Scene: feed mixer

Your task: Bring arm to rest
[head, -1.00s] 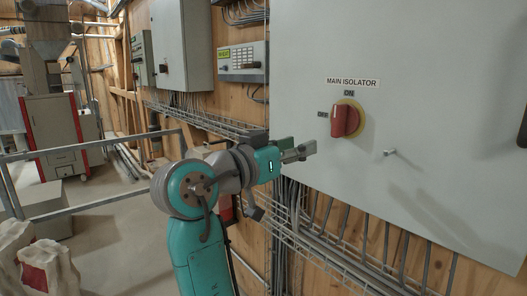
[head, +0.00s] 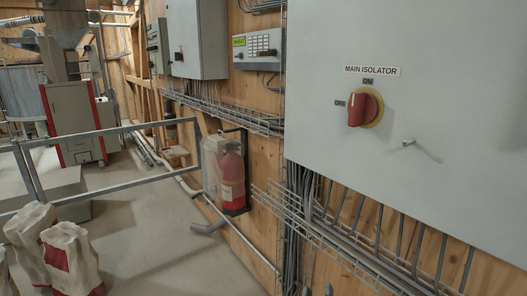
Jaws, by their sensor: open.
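My gripper is not in view, and I can make out no clear part of my arm in the head view. The red rotary switch (head: 364,108) sits on a yellow plate on the large grey cabinet (head: 460,140), under the label MAIN ISOLATOR (head: 372,70). Its handle stands roughly upright, with its top toward ON. OFF is marked to its left. Nothing touches the switch.
A small metal latch (head: 408,142) sticks out of the cabinet. Wire cable trays (head: 350,255) run along the wooden wall. A fire extinguisher (head: 232,178) hangs there. A metal railing (head: 110,187) and sacks (head: 70,260) stand left. Some concrete floor (head: 150,235) is clear.

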